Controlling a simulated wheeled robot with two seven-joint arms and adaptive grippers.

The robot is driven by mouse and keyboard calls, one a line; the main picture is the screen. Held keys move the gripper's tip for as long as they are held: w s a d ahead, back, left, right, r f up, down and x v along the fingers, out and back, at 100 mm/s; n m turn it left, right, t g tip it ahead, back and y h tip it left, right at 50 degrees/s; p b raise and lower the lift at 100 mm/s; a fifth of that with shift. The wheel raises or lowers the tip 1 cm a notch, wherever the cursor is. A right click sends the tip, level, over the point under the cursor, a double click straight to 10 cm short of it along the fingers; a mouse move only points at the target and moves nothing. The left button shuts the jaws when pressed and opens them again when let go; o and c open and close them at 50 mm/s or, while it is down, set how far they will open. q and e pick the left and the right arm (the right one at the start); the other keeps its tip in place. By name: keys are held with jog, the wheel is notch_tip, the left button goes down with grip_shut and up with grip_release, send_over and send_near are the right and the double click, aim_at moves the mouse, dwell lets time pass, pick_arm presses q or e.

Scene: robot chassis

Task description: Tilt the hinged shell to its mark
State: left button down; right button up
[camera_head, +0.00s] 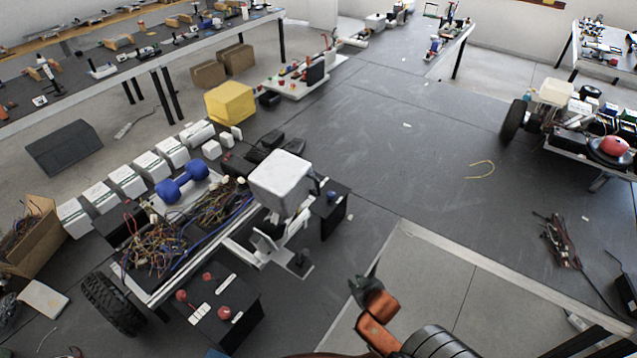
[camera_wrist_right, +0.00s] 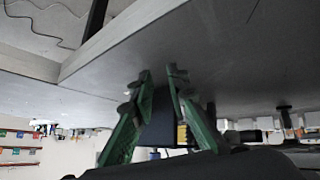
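The white box-like shell (camera_head: 282,180) looks like the hinged shell. It sits over the right end of the chassis (camera_head: 187,258) at lower left, above a white bracket. Its hinge and mark cannot be made out. My right gripper (camera_head: 369,290) is at bottom centre in the head view, right of and nearer than the shell, clearly apart from it. In the right wrist view, the green fingers of my right gripper (camera_wrist_right: 159,74) show a narrow gap between their tips, with nothing held. My left gripper is not in view.
Near the shell are a black box (camera_head: 331,205), a blue dumbbell-shaped part (camera_head: 181,182) and tangled wires (camera_head: 160,240). A black box with red knobs (camera_head: 222,308) stands in front. A yellow block (camera_head: 230,102) lies behind.

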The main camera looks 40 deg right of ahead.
aim_at(318, 195)
jog(key=w+d+r+n+t+p, duration=0.1)
jog(key=w+d+r+t, duration=0.25)
jog(key=r, duration=0.45)
jog(key=w+d+r+t+y, duration=0.1)
jog(key=w+d+r+t, duration=0.1)
jog(key=w+r, duration=0.35)
jog(key=w+d+r+n+t+p, duration=0.1)
jog(key=w+d+r+t, duration=0.15)
jog(key=r, duration=0.65)
jog(key=a+r+n+y+p, duration=0.1)
jog(key=a+r+n+y, duration=0.3)
jog(key=r, duration=0.3)
jog(key=a+r+n+y, duration=0.2)
jog(key=a+r+y, duration=0.1)
jog(key=r+y, duration=0.4)
jog(key=shift+a+r+p+x, duration=0.15)
jog(key=shift+p+x, duration=0.2)
jog(key=shift+x, duration=0.9)
jog(key=shift+a+r+p+x, duration=0.1)
jog(key=shift+r+p+x, duration=0.15)
jog(key=shift+x, duration=1)
jog(key=shift+a+r+p+x, duration=0.1)
jog(key=shift+p+x, duration=0.3)
jog(key=shift+x, duration=0.85)
jog(key=shift+s, duration=0.15)
jog(key=shift+c, duration=0.2)
jog(key=shift+d, duration=0.1)
grip_shut()
